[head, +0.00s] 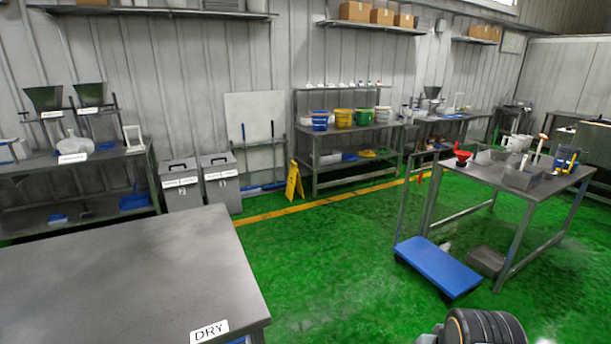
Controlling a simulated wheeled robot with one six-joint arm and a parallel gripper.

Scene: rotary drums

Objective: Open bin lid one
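Two grey bins with lids stand side by side on the floor by the back wall, in the left half of the head view. The left bin (181,187) has a shut lid (178,166) with a dark handle on top and a white label on its front. The right bin (222,189) has a shut lid (217,160) and a similar label. The labels are too small to read, so I cannot tell which is bin one. My gripper is not in view. A dark rounded part at the bottom right edge may belong to my arm.
A grey table (130,270) marked DRY fills the lower left, in front of the bins. A blue trolley (438,266) and a work table (520,178) stand at right. A yellow floor sign (294,182) is right of the bins. Green floor (330,250) is clear between.

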